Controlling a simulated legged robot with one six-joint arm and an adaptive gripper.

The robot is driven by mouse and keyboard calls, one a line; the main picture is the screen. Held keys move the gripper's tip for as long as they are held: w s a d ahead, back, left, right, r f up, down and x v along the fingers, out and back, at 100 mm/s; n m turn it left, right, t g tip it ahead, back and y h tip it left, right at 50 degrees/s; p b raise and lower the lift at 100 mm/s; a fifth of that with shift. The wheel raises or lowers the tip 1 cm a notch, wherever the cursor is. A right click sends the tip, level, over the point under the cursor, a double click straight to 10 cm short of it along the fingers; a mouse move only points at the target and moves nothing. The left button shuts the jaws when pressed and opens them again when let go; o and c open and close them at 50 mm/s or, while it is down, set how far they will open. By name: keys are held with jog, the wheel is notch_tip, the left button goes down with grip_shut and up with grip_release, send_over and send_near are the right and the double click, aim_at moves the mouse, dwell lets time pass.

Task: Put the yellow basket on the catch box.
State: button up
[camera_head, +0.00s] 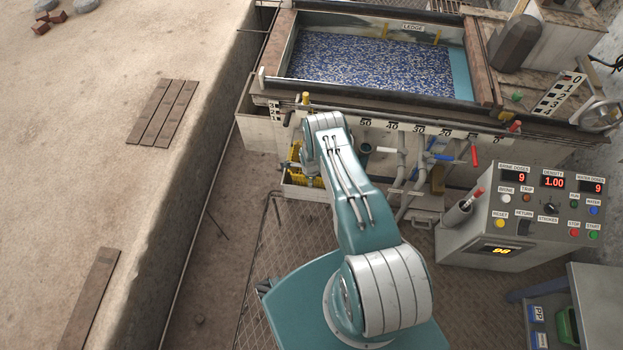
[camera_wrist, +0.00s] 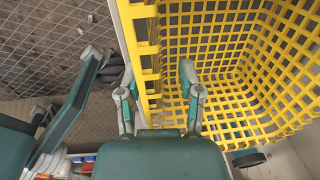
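The yellow basket (camera_head: 296,179) shows in the head view as a small strip beside my arm, low at the front of the machine. Most of it is hidden by the arm. In the wrist view the basket (camera_wrist: 228,55) is a yellow grid that fills the upper right, and it looks empty. My gripper (camera_wrist: 158,82) has its fingers apart, one on each side of the near basket wall. Gaps seem to show between fingers and wall. A pale box (camera_head: 302,194) lies around or under the basket in the head view; I cannot tell whether it is the catch box.
The machine's tank (camera_head: 468,75) holds blue and white pieces behind the front panel. Pipes and coloured valve handles (camera_head: 474,155) stick out right of my arm. A control console (camera_head: 515,215) stands at the right. A concrete ledge (camera_head: 190,130) runs along the left.

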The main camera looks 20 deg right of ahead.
notch_tip(320, 180, up, 22)
jog(key=shift+s+a, duration=0.3)
jog(key=shift+s, duration=0.1)
dwell(1.3)
jog(key=shift+f, duration=0.1)
jog(key=s+a+r+n+t, duration=0.15)
jog(key=r+n, duration=0.25)
jog(key=r, duration=0.7)
jog(key=s+a+r+n, duration=0.1)
jog(key=a+r+n, duration=0.15)
jog(key=r, duration=0.85)
jog(key=s+a+r+n+t, duration=0.15)
jog(key=r+n, duration=0.35)
jog(key=r, duration=0.6)
jog(key=s+a+r+n+t, duration=0.1)
jog(key=s+a+r+n, duration=0.2)
jog(key=s+r+n, duration=0.3)
jog(key=s+a+r+n, duration=0.3)
jog(key=s+r+n, duration=0.4)
jog(key=s, duration=1)
notch_tip(320, 180, up, 3)
jog(key=shift+s+a+f+t+y, duration=0.2)
jog(key=shift+s+a+t+y, duration=0.1)
jog(key=shift+t, duration=0.1)
